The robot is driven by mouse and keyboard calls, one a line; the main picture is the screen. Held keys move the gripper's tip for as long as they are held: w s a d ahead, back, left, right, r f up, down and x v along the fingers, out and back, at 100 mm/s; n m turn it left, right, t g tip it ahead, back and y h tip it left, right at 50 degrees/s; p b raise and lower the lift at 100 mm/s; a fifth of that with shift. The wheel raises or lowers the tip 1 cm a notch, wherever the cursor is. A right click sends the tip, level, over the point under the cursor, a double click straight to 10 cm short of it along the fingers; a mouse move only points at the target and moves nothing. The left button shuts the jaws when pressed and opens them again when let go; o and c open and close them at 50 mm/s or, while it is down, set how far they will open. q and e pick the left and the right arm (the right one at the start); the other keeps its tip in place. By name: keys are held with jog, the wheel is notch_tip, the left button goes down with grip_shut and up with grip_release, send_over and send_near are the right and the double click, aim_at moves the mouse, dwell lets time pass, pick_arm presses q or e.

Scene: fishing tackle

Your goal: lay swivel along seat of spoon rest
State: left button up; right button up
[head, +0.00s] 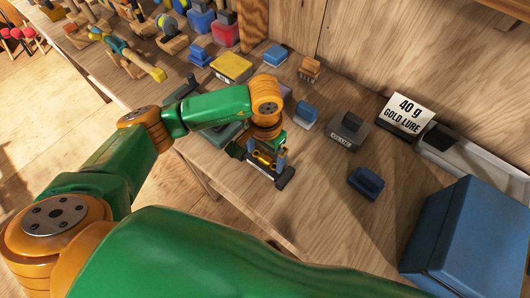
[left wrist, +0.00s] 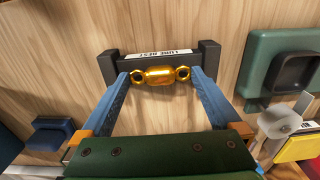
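The gold swivel (left wrist: 160,76) has a thick middle and a ring at each end. In the left wrist view it lies lengthwise between the blue fingers of my left gripper (left wrist: 160,78), its ends at the fingertips. The gripper looks shut on it end to end. The dark rest (left wrist: 208,58) has a raised post at each end and a white label reading "LURE REST". The swivel overlaps the rest's near edge, parallel to it; whether they touch is unclear. In the head view the left gripper (head: 265,158) is over the rest (head: 285,180). My right gripper is not in view.
A dark blue holder (head: 366,183) and a grey labelled block (head: 348,130) stand to the right. A "40 g GOLD LURE" card (head: 407,114) and a large blue box (head: 475,240) are further right. A green holder (left wrist: 270,62) is close beside the rest. Bare wood lies near the front.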

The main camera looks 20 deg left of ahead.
aim_at(265, 158)
pick_arm(q)
jog(key=shift+r, duration=0.5)
notch_tip(265, 158, up, 11)
jog(key=b, duration=0.2)
jog(key=shift+r, duration=0.2)
